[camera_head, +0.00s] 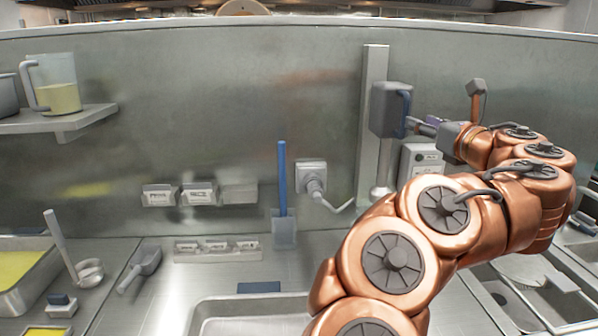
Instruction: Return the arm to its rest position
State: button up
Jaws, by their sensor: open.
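My copper arm reaches up from the bottom middle and bends back to the left at the right side. My gripper (425,127) is at the end of it, small and partly hidden by the wrist. It is open, right beside the blue handle (408,112) of a dark grey box-like unit (385,108) on a vertical metal post (371,150). I cannot tell whether the fingers touch the handle. I see nothing held in the gripper.
A shelf (60,122) with a jug (55,85) is at the left. A ladle (90,270), a scoop (140,268) and a blue-handled tool (282,190) are on or above the counter. A white-labelled box (422,160) sits below the gripper.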

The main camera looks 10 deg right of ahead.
jog(key=s+d+r+m+t+h, duration=0.1)
jog(key=s+d+r+m+h, duration=0.5)
jog(key=r+m+h, duration=0.65)
jog(key=s+d+f+m+g+h, duration=0.1)
jog(key=s+f+m+g, duration=0.25)
jog(key=f+m, duration=0.4)
jog(key=s+d+f+m+g, duration=0.2)
jog(key=f+m+g, duration=0.2)
jog(key=f+m, duration=0.35)
jog(key=s+a+f+m+g+y, duration=0.35)
jog(key=a+f, duration=0.35)
jog(key=f, duration=0.4)
jog(key=s+a+f+m+g+y, duration=0.35)
jog(key=s+a+f, duration=0.2)
jog(key=f, duration=0.55)
jog(key=s+a+f+m+g+y, duration=0.1)
jog(key=s+a+f+g+y, duration=0.1)
jog(key=s+a+f, duration=0.3)
jog(key=s+a+f+m+g+y, duration=0.1)
jog(key=s+a+f+g+y, duration=0.2)
jog(key=s+a, duration=0.8)
jog(key=shift+a+f+g, duration=0.65)
jog(key=shift+a+f, duration=0.2)
